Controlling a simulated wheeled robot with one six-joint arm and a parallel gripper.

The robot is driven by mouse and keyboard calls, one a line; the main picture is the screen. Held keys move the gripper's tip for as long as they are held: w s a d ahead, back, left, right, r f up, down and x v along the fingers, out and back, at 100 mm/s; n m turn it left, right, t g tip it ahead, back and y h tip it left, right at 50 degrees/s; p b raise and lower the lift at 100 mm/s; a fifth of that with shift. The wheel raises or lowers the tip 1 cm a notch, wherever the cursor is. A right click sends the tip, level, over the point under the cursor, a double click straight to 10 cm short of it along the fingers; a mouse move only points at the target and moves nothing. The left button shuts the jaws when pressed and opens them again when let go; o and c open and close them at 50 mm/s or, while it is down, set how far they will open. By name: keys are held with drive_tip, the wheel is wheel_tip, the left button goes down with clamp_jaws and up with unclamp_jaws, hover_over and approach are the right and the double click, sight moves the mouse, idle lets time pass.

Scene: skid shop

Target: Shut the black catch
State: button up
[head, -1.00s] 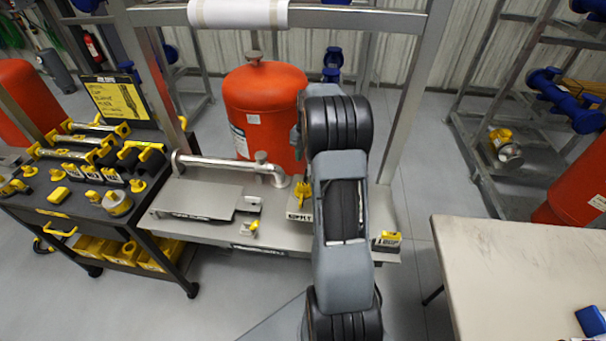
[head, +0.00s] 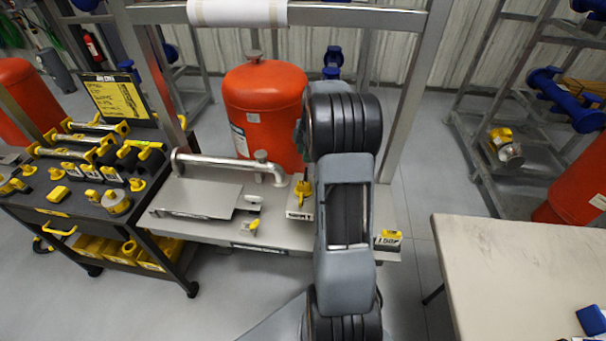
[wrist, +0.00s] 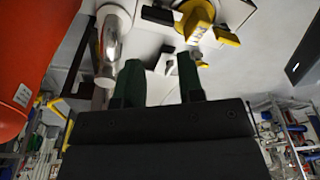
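My gripper (wrist: 160,64) shows in the wrist view with two dark green fingers spread apart. It looks open, with nothing clearly held between the fingers. Small black parts lie just past the fingertips: a dark piece (wrist: 166,50) near the gap and a black bar (wrist: 157,15) farther up. I cannot tell for certain which of them is the black catch, or whether it is open or shut. A yellow handle (wrist: 200,20) is just beyond the right finger.
A red tank (head: 262,115) and a silver pipe (head: 225,163) stand on the skid. The pipe end (wrist: 108,45) is near the left finger. A yellow-handled unit (head: 304,193) is beside my arm. A tool cart (head: 105,225) is left and a table (head: 520,270) right.

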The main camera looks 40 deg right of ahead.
drive_tip(key=shift+r+m, duration=0.1)
drive_tip(key=shift+m, duration=0.7)
drive_tip(key=m, duration=0.3)
drive_tip(key=shift+r+m+t, duration=0.4)
drive_tip(key=shift+h, duration=0.3)
drive_tip(key=shift+m, duration=0.3)
